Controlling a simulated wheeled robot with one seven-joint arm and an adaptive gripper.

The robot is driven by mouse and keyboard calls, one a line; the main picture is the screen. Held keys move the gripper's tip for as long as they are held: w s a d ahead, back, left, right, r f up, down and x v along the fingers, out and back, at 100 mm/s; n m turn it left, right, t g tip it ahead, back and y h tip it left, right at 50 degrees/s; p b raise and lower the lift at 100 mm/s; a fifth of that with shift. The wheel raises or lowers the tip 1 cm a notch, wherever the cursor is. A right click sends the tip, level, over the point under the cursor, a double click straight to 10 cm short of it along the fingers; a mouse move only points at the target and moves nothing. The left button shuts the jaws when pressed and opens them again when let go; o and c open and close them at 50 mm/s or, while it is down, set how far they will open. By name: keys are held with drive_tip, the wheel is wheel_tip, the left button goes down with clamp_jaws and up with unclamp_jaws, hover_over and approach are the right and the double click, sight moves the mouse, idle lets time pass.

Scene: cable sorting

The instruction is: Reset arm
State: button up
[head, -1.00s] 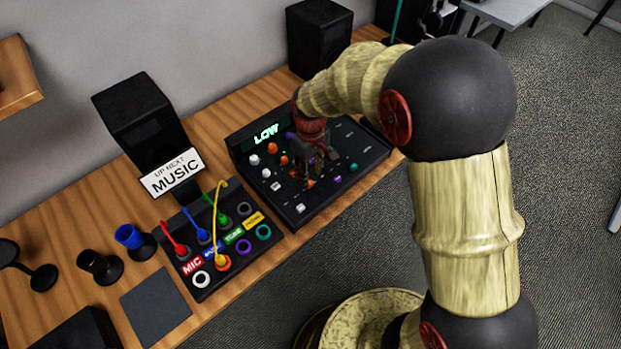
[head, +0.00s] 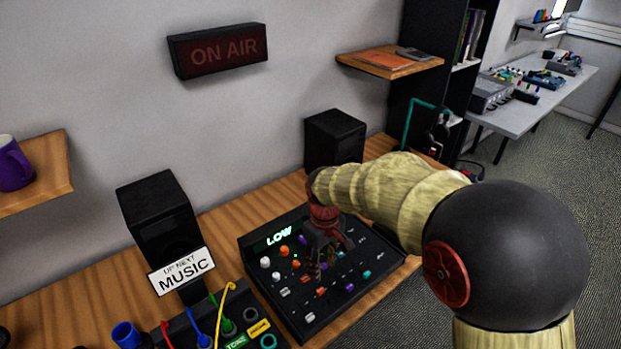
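My arm reaches in from the right over the wooden desk. My gripper (head: 322,268) points down above the black mixer (head: 380,278), over its middle among the knobs and sliders. The fingers are small and dark against the mixer, so I cannot tell whether they are open or shut. I also cannot tell whether they touch a control. The mixer's display (head: 279,236) reads "LOW" in green.
A patch panel (head: 240,300) with coloured cables stands left of the mixer. The "UP NEXT MUSIC" sign (head: 182,271) stands before the left speaker (head: 160,215). The right speaker (head: 335,140) is behind the mixer. An unlit "ON AIR" sign (head: 218,50) hangs on the wall.

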drive_tip(key=s+d+r+m+t, duration=0.2)
drive_tip(key=s+d+r, duration=0.4)
drive_tip(key=s, duration=0.5)
drive_tip(key=s+d+r+m+t, duration=0.3)
drive_tip(key=s+d+r, duration=0.3)
drive_tip(key=s+r, duration=0.5)
drive_tip(key=shift+m+t, duration=0.3)
drive_tip(key=shift+m, duration=0.6)
